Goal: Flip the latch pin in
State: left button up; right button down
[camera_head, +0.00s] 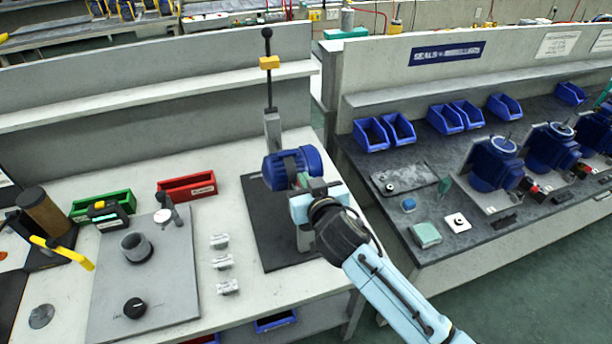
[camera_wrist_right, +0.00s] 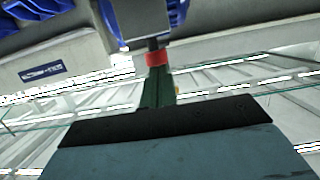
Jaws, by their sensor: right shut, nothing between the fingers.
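A blue motor (camera_head: 290,168) sits on a stand under a tall post with a black knob and a yellow block (camera_head: 269,62). My right gripper (camera_head: 306,182) is at the front right of the motor, overlapping it in the head view. In the right wrist view the narrow dark green fingers of my right gripper (camera_wrist_right: 157,88) are together and empty. A red band (camera_wrist_right: 154,59) on a short dark piece shows just beyond their tips. It may be the latch pin; I cannot tell whether the fingers touch it. My left gripper is not in view.
A grey plate (camera_head: 160,290) with a knob and a cup-like fitting lies left on the bench. Several small light fittings (camera_head: 223,262) stand beside it. Green (camera_head: 85,208) and red (camera_head: 188,188) bins are behind. The right bench (camera_head: 460,258) holds more blue motors and bins.

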jog(key=shift+f, duration=0.1)
notch_tip(320, 180, up, 4)
jog(key=p, duration=0.4)
jog(key=shift+s+r, duration=0.3)
jog(key=b+v, duration=0.1)
jog(key=v, duration=0.8)
jog(key=shift+s+d, duration=0.15)
jog(key=shift+s, duration=0.05)
jog(key=shift+f, duration=0.2)
